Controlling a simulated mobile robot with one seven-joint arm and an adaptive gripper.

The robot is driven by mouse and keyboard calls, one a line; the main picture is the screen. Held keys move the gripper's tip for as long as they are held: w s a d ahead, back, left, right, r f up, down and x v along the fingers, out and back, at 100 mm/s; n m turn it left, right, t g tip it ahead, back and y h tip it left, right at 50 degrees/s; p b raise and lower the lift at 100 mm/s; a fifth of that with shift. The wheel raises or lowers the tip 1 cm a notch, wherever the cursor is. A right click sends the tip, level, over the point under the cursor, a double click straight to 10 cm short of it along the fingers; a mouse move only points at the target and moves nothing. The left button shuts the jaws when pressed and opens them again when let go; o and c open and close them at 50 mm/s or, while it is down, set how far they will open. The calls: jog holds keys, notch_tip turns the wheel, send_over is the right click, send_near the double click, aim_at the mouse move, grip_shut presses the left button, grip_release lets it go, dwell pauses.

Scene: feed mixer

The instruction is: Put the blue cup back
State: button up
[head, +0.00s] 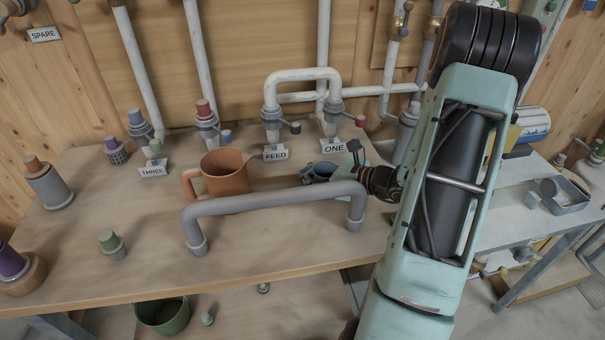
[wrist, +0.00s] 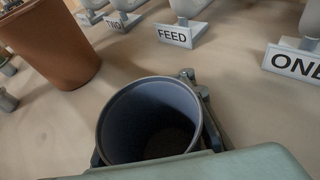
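The blue cup (wrist: 150,118) is upright in the wrist view, its open mouth facing the camera and its inside looking empty. In the head view the blue cup (head: 321,169) is small and partly hidden behind the grey pipe handle and my gripper. My gripper (wrist: 152,130) has a finger at each side of the cup, close against its wall, and looks shut on it. The finger contact is only partly visible. I cannot tell whether the cup's base touches the bench.
A brown mug (head: 225,174) stands left of the cup. A grey pipe handle (head: 275,199) arches across the bench in front. FEED (head: 276,153) and ONE (head: 333,148) signs stand behind, below white pipes. Bare bench (head: 130,240) lies at the front left.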

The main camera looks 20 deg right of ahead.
aim_at(327, 176)
jog(key=o, duration=0.9)
jog(key=shift+o, duration=0.2)
jog(key=shift+r, duration=0.2)
jog(key=v, duration=0.7)
jog(key=shift+s+d+r+p, duration=0.1)
jog(key=shift+s+p, duration=0.1)
jog(key=shift+p, duration=0.1)
